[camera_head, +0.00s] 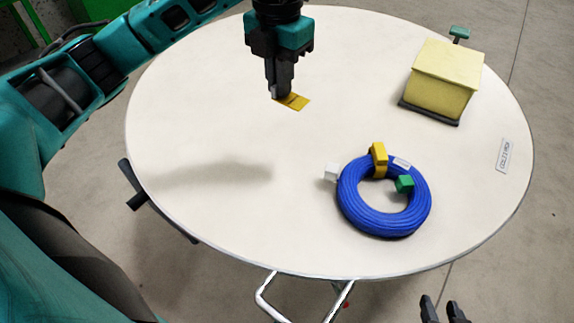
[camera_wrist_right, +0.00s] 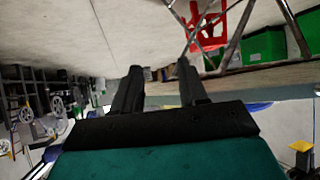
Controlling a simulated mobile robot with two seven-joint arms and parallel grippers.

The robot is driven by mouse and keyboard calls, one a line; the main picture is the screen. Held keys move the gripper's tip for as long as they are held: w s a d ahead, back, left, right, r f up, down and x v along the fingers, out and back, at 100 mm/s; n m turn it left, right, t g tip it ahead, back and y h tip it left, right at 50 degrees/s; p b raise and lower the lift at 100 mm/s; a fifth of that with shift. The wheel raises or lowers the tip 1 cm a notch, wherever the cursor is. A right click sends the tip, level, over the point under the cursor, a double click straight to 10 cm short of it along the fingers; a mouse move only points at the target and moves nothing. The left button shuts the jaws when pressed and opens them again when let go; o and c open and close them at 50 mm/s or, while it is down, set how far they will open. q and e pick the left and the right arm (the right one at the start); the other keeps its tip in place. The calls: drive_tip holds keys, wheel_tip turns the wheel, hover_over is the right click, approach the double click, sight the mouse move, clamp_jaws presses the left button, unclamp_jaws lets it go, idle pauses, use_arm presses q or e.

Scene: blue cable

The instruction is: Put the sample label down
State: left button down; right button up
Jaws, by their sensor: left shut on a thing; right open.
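The sample label, a small flat yellow-orange tag (camera_head: 295,102), is at the far middle of the round table. My left gripper (camera_head: 281,94) points down over it and is shut on its left end. The label appears at or very near the table surface; I cannot tell whether it touches. My right gripper (camera_head: 444,310) is open and empty, low at the front right, outside the table's edge. It also shows in the right wrist view (camera_wrist_right: 160,75), with nothing between its fingers.
A coiled blue cable (camera_head: 354,211) with yellow, green and white pieces lies at the right front of the white table (camera_head: 210,130). A yellow box (camera_head: 443,82) on a dark base stands at the far right. A white printed label (camera_head: 505,155) lies near the right edge. The table's left half is clear.

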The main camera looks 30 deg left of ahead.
sight(281, 166)
use_arm(q)
wheel_tip(281, 166, down, 19)
drive_tip(key=b, duration=0.2)
drive_tip(key=shift+f+b, duration=0.1)
drive_tip(key=shift+b, duration=0.2)
drive_tip(key=shift+f, duration=0.15)
drive_tip(key=c, duration=1.2)
unclamp_jaws()
wheel_tip(281, 166, up, 12)
drive_tip(key=p, duration=0.1)
drive_tip(key=shift+r+p, duration=0.2)
drive_tip(key=shift+p, duration=0.2)
drive_tip(key=shift+s, duration=0.15)
